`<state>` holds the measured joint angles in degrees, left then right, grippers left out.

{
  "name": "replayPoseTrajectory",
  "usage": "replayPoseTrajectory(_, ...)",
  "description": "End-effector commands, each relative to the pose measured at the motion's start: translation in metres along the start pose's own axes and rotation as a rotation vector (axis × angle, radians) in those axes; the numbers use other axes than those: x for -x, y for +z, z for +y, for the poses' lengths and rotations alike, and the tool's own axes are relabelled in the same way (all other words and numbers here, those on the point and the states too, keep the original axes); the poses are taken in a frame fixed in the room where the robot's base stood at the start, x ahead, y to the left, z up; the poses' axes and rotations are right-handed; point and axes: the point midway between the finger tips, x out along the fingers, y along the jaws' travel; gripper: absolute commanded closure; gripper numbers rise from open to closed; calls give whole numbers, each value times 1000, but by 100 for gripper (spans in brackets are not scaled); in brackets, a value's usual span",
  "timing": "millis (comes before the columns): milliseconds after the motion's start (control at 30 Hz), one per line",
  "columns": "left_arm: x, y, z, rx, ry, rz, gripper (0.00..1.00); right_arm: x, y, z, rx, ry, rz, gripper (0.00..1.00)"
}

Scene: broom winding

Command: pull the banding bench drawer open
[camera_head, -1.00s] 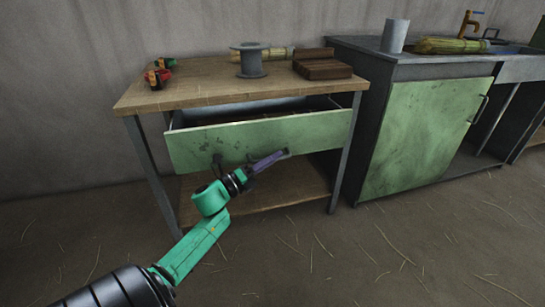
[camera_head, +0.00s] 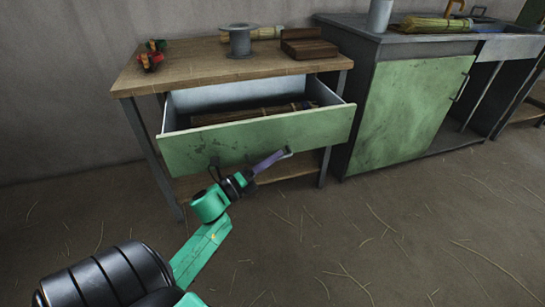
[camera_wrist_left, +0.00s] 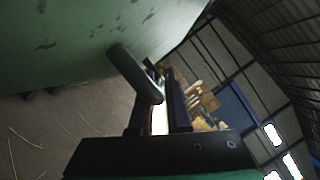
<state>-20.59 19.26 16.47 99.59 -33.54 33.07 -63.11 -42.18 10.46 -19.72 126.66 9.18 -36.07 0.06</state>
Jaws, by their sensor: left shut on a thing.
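The banding bench (camera_head: 190,62) has a wooden top and metal legs. Its green-fronted drawer (camera_head: 300,127) is pulled well out, and its grey inside shows. My left gripper (camera_head: 248,175) is in front of the drawer face, shut on the drawer handle (camera_head: 287,153). In the left wrist view the dark handle (camera_wrist_left: 130,65) is at the jaws (camera_wrist_left: 160,105), close to the green drawer front (camera_wrist_left: 60,45). The gripper hides part of the handle. My right gripper is not in view.
Straw bundles (camera_head: 245,114) lie in the drawer. A grey spool (camera_head: 239,42), brown blocks (camera_head: 308,45) and small red-green items (camera_head: 152,55) stand on the bench top. A green-doored sink cabinet (camera_head: 405,110) is to the right. The floor in front is clear except for loose straw.

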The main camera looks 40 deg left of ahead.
Motion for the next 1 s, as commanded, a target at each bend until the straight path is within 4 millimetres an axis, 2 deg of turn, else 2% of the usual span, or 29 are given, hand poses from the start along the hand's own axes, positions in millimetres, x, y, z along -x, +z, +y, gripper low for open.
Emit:
replayPoseTrajectory(67,0,0,1,1,3,-1,100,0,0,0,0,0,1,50)
replayPoseTrajectory(100,0,0,1,1,3,-1,78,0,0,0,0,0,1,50)
replayPoseTrajectory(167,0,0,1,1,3,-1,55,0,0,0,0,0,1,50)
replayPoseTrajectory(567,5,0,1,2,2,-1,55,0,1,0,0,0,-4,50)
replayPoseTrajectory(667,18,0,0,3,3,-1,55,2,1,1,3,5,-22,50)
replayPoseTrajectory(767,40,0,1,4,7,-1,55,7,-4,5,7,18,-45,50)
replayPoseTrajectory(1000,103,0,1,4,7,-2,55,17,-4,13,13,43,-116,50)
